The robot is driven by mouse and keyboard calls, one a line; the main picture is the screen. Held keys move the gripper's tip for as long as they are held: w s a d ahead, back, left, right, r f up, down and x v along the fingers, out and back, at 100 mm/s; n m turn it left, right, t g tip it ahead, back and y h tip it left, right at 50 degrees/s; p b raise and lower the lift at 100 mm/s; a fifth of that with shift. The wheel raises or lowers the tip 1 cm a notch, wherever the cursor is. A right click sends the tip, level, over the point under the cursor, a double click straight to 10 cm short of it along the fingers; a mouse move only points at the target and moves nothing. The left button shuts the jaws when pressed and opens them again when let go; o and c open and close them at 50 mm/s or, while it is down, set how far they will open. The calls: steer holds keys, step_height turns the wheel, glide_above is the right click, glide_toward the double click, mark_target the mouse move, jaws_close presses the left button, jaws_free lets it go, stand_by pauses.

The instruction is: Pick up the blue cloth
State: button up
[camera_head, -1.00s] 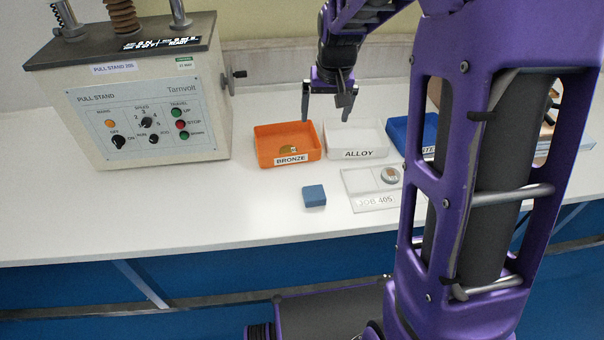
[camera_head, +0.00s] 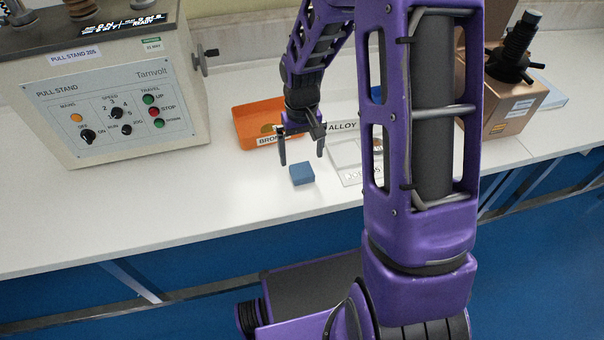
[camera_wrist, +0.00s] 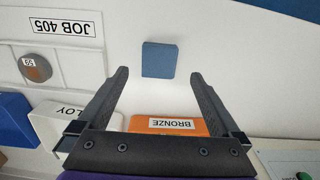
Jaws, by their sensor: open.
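The blue cloth (camera_head: 302,174) is a small folded square block lying flat on the white bench top, in front of the orange BRONZE tray. In the wrist view the cloth (camera_wrist: 159,60) lies just beyond the fingertips, centred between them. My gripper (camera_head: 301,158) is open and empty, pointing down above the bench near the cloth. In the wrist view my gripper (camera_wrist: 160,75) has its two dark fingers spread wider than the cloth. The cloth is fully visible in both views.
The orange BRONZE tray (camera_head: 245,122) and ALLOY tray (camera_head: 345,127) stand behind the cloth. The JOB 405 plate (camera_wrist: 62,38) with a round sample (camera_wrist: 35,68) lies beside it. The pull stand (camera_head: 115,95) is at left, a brown tester (camera_head: 500,95) at right. Bench in front of the cloth is clear.

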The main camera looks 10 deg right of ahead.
mark_target(303, 172)
steer(key=f, duration=0.6)
steer(key=shift+s+d+f, duration=0.1)
steer(key=shift+s+f, duration=0.1)
steer(key=c, duration=1.3)
step_height(303, 172, up, 10)
steer(key=shift+r+p, duration=0.1)
steer(key=shift+p, duration=0.2)
steer(key=shift+c, duration=0.2)
steer(key=o, duration=0.7)
steer(key=c, duration=0.6)
